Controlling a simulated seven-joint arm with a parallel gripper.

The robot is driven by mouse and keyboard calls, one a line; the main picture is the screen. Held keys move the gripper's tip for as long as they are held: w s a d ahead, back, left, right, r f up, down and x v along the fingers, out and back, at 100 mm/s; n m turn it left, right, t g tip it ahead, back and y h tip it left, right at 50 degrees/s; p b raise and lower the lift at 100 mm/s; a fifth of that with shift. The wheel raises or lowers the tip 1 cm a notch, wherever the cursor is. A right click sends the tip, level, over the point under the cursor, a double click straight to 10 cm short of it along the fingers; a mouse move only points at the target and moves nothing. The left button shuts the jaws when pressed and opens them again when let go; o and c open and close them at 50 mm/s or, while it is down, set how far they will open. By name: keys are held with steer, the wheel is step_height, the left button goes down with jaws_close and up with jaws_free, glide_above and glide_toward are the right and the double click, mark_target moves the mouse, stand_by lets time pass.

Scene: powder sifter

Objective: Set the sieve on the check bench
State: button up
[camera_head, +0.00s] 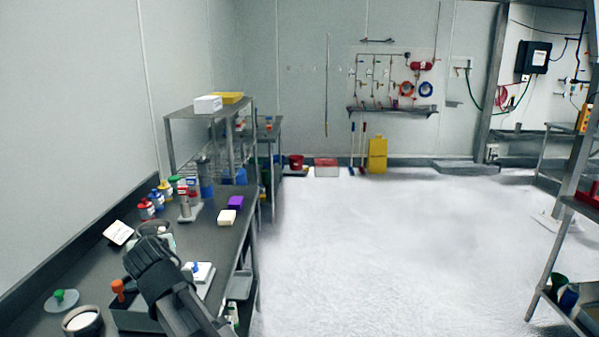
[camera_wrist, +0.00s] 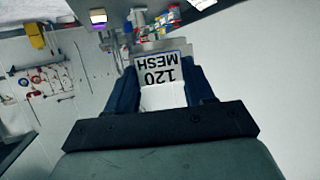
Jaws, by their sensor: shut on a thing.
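My gripper (camera_head: 147,246) is above the dark bench on the left in the head view. In the wrist view my gripper (camera_wrist: 163,98) is shut on the sieve (camera_wrist: 161,76), whose white label reads "120 MESH" upside down. Its metal rim (camera_wrist: 165,46) shows beyond the fingers. In the head view the round rim of the sieve (camera_head: 154,227) shows just beyond the fingers, and the rest is hidden by my gripper. I cannot tell from these views how high it is above the bench, or which surface is the check bench.
A round pan (camera_head: 82,321) with white contents and a disc with a green knob (camera_head: 63,298) are at the near left.

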steer(key=w+d+f+m+h, duration=0.1)
steer(key=w+d+f, duration=0.1)
steer(key=w+d, duration=0.85)
steer(key=w+d+f+m+h, duration=0.1)
steer(key=w+d+m+h, duration=0.1)
steer(key=d, duration=1.9)
steer(key=w+d+f+m+t+h, duration=0.1)
steer(key=w+d, duration=0.4)
steer(key=d, duration=1.6)
steer(key=shift+w+d+m+t+h, duration=0.2)
steer(key=shift+d+m+t+h, duration=0.15)
steer(key=shift+m+h, duration=0.4)
steer(key=shift+f, duration=0.1)
